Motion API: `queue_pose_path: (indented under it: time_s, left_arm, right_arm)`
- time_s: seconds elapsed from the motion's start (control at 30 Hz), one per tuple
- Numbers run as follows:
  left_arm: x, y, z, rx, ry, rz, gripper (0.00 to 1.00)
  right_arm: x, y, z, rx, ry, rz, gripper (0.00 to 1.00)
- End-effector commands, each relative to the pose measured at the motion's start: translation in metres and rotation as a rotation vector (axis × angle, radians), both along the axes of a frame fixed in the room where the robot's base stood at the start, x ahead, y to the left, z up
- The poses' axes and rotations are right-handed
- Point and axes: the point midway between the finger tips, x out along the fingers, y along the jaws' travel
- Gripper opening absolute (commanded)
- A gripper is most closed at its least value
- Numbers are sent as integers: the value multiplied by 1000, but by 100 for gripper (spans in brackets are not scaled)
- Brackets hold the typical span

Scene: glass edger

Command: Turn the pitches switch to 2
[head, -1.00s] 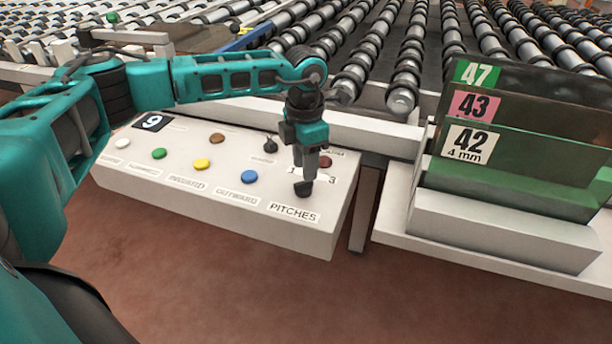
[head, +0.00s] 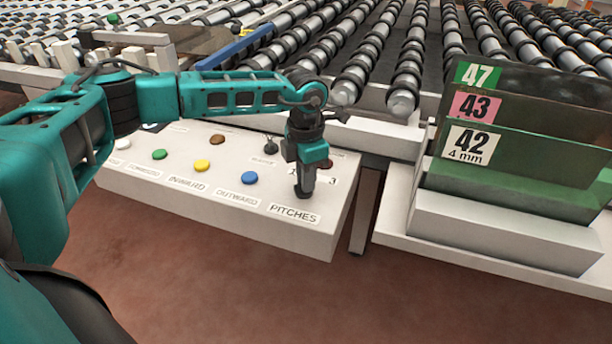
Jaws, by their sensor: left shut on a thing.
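The pitches switch (head: 304,193) is a small black knob on the white sloped control panel (head: 200,200), just above the PITCHES label (head: 293,214). My left gripper (head: 304,186) points down onto it and is shut on it, covering most of the knob. The number 3 shows to the right of the gripper and part of another digit to its left. The 2 position and the knob's pointer are hidden, so I cannot tell its setting. My right gripper is not in view.
White, green, yellow, brown and blue buttons (head: 249,177) and another black switch (head: 271,146) sit close by on the panel. Glass sheets with number tags (head: 470,145) stand in a rack at right. Roller conveyors (head: 405,80) lie behind.

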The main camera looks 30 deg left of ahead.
Motion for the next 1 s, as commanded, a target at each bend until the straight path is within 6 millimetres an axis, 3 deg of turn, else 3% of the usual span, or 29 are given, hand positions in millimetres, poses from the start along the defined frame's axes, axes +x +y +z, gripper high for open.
queue_pose_path:
  time_s: [0.57, 1.0]
  left_arm:
    - [0, 0, 1, 0, 1, 68, 0]
    - [0, 2, 1, 0, 3, 407, 0]
  right_arm:
    - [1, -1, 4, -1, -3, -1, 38]
    - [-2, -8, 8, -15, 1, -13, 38]
